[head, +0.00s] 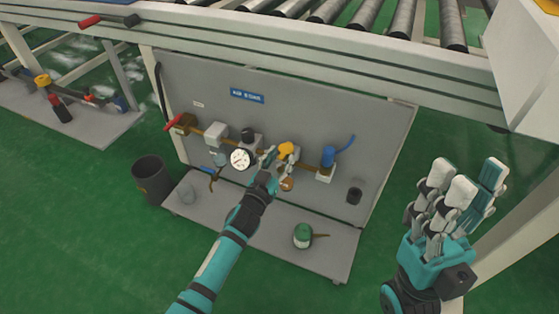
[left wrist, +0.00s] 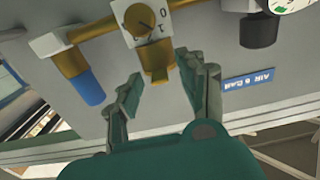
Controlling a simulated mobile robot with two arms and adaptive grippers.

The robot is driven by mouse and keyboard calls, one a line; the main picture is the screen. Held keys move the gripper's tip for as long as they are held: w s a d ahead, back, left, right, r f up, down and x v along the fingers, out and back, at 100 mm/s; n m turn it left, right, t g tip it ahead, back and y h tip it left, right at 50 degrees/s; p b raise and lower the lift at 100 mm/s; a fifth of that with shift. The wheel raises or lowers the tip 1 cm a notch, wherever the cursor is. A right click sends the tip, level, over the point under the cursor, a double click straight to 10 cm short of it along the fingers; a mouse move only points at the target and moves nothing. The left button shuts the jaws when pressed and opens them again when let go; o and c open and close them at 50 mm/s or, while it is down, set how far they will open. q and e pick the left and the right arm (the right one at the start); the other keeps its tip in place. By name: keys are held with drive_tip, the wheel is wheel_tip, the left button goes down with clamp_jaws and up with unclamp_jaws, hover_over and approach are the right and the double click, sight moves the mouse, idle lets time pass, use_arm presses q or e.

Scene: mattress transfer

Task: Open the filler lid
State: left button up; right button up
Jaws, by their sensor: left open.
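The filler lid is not clearly identifiable. A yellow-brass cap (head: 287,149) tops a white-bodied unit on the panel's brass pipe line. In the left wrist view a brass fitting (left wrist: 158,62) projects from a white block (left wrist: 125,24) with a dial marked 0 and 1. My left gripper (head: 274,157) is at this unit. Its fingers (left wrist: 161,76) are open on both sides of the fitting's end, with visible gaps, holding nothing. My right gripper (head: 458,190) is raised at the right, far from the panel, fingers extended and empty.
A round gauge (head: 240,159) and blue-topped valve (head: 328,157) flank the unit. A green can (head: 303,236) stands on the base shelf (head: 265,240). A black bin (head: 153,178) stands left. The conveyor frame (head: 300,62) overhangs the panel. Green floor is free in front.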

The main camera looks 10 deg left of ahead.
use_arm(q)
clamp_jaws()
idle(0.3)
drive_tip(key=c, duration=0.8)
unclamp_jaws()
drive_tip(key=o, duration=0.8)
drive_tip(key=shift+a, duration=0.1)
drive_tip(key=v, duration=1.2)
